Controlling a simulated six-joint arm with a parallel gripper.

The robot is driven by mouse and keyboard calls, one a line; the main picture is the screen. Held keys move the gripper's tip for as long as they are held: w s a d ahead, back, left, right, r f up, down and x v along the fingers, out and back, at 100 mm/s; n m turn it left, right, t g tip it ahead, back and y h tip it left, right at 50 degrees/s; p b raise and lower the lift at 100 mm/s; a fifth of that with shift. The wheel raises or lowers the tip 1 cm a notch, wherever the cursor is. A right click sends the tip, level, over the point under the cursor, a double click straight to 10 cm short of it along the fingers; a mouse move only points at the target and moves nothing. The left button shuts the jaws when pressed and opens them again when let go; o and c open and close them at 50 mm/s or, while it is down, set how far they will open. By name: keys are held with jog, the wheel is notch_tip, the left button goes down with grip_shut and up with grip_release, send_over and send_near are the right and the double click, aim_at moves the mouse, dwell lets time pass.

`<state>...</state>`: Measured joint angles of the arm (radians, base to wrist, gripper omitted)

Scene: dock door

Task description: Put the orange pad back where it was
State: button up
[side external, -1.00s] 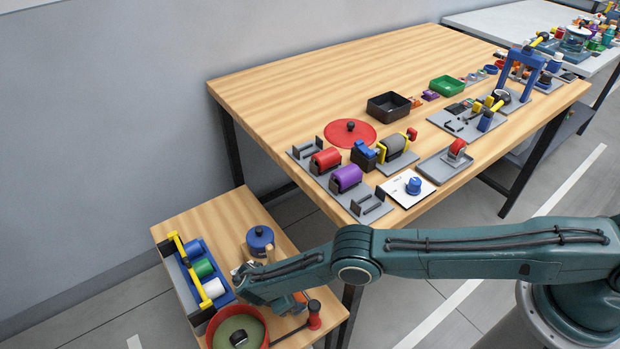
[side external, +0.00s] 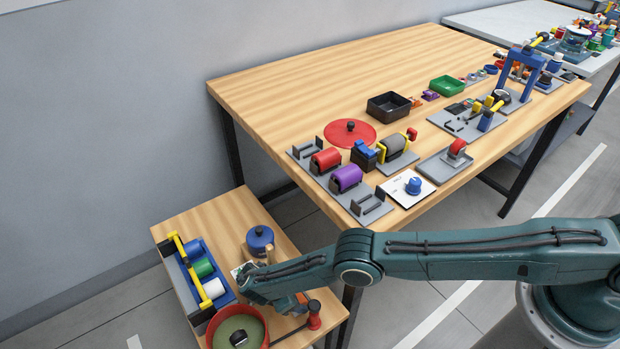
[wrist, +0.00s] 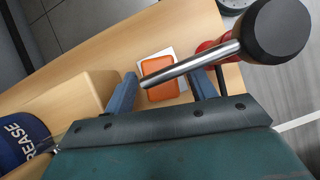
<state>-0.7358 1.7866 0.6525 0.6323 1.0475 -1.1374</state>
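In the wrist view the orange pad (wrist: 161,78) lies flat on a white card (wrist: 181,86) on the small wooden side table. My gripper (wrist: 164,76) is open, with one blue finger on each side of the pad in the picture. No contact between fingers and pad is visible. A metal rod with a black knob (wrist: 272,32) crosses the view and hides part of the pad. I cannot tell what the rod belongs to. In the side view my gripper is low over the side table, and my arm hides most of that spot.
A blue grease pot (wrist: 22,140) and a wooden block (wrist: 80,92) stand left of the pad. A red part (wrist: 207,48) is close on its right. The side view shows a red bowl (side external: 262,318), a red knob (side external: 314,308) and a blue rack (side external: 216,292) with rolls.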

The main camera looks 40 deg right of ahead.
dwell(0.3)
jog(key=v, duration=0.7)
jog(key=shift+a+r, duration=0.15)
jog(key=shift+r, duration=0.05)
dwell(0.6)
